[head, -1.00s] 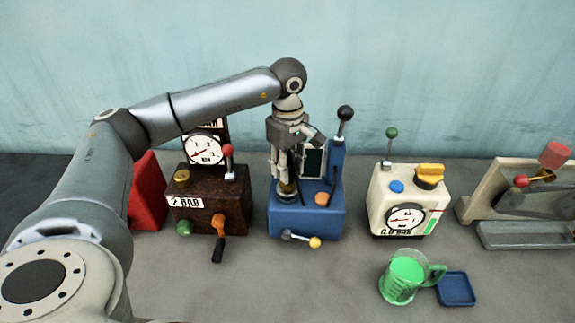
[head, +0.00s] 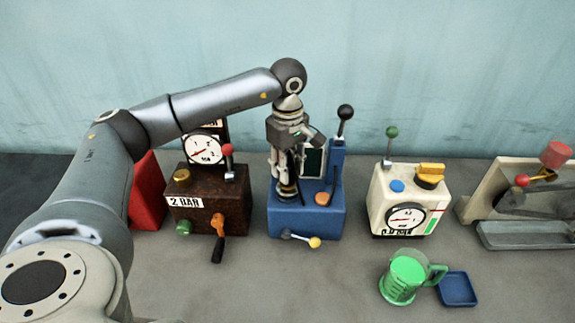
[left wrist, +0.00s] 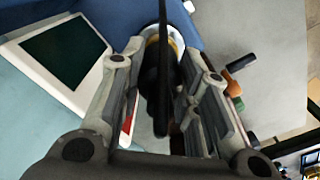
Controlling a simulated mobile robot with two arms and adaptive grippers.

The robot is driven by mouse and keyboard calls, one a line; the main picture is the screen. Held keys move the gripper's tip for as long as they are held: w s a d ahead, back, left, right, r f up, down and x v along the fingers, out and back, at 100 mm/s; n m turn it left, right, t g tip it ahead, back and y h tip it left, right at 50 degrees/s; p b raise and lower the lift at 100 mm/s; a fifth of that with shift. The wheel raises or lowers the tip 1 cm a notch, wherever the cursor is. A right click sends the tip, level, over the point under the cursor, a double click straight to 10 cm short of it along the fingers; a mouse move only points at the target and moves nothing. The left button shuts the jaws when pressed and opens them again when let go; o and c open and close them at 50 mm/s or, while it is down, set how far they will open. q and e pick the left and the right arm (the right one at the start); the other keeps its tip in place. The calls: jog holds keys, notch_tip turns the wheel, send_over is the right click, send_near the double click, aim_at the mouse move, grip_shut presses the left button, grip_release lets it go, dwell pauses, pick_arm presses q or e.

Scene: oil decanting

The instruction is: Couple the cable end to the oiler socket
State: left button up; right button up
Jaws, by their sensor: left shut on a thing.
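My left gripper (head: 287,178) points down over the left part of the blue machine (head: 325,222), seen in the head view. In the left wrist view its fingers (left wrist: 163,58) are shut around a dark, slim cable end (left wrist: 160,95). A black strand runs from it to the top of that picture. Just beyond the fingertips is a round fitting with a pale and brass ring (left wrist: 176,42), which looks like the socket on the blue machine. The cable end lines up with the fitting, but the fingers hide whether they touch. My right gripper is not in view.
A tall black-knobbed lever (head: 345,113) stands close right of my gripper. A brown gauge box (head: 232,200) is at left, a cream gauge box (head: 380,208) at right. A green jug (head: 401,282) and a blue tray (head: 458,303) stand in front. The front middle is clear.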

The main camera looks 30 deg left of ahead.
pick_arm(q)
jog(key=shift+f+b, duration=0.35)
jog(key=shift+f, duration=0.1)
jog(key=o, duration=1.1)
notch_tip(320, 180, up, 12)
jog(key=shift+r, duration=0.1)
